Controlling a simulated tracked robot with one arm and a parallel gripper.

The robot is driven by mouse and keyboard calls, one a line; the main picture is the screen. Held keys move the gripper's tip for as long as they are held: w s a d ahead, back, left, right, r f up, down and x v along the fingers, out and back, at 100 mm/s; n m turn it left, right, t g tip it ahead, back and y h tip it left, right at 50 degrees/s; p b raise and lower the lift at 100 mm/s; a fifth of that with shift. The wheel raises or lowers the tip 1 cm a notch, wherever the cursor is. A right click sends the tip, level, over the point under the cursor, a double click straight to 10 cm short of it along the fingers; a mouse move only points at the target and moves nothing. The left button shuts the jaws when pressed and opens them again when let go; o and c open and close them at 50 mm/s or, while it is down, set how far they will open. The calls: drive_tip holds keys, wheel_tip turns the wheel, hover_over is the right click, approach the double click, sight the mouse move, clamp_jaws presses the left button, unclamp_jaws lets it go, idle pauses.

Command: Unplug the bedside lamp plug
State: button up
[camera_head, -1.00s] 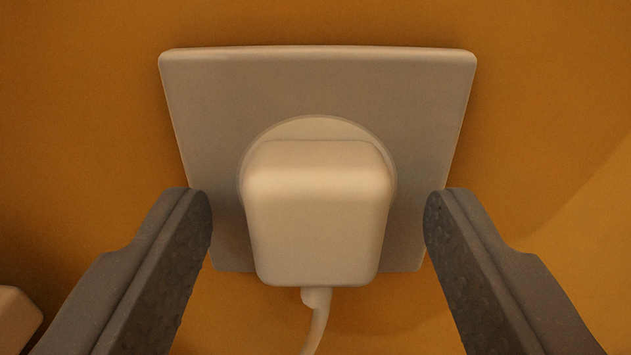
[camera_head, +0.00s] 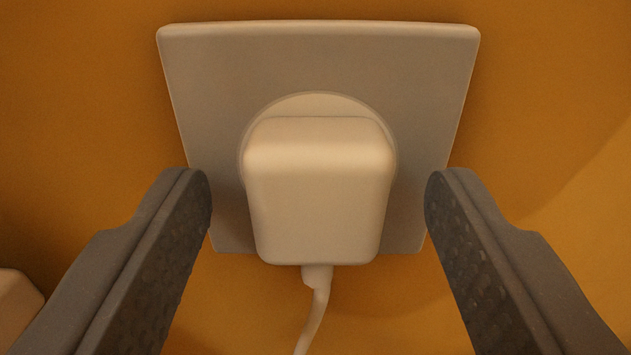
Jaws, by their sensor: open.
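The white lamp plug (camera_head: 318,200) sits in the round recess of the wall socket plate (camera_head: 210,85). A white cord (camera_head: 315,310) hangs from the plug's underside. My gripper (camera_head: 317,200) is open, with one dark finger on each side of the plug. A clear gap shows between each finger and the plug, and neither finger appears to touch it. The fingertips overlap the lower side edges of the plate in the picture. The plug's prongs are hidden.
The orange-brown wall (camera_head: 555,90) around the plate is bare. A pale object (camera_head: 15,308) is cut off at the lower left edge, outside the left finger; I cannot tell what it is.

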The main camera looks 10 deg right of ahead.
idle(0.8)
clamp_jaws()
drive_tip(key=s+a, duration=0.1)
drive_tip(key=s, duration=0.5)
idle(1.2)
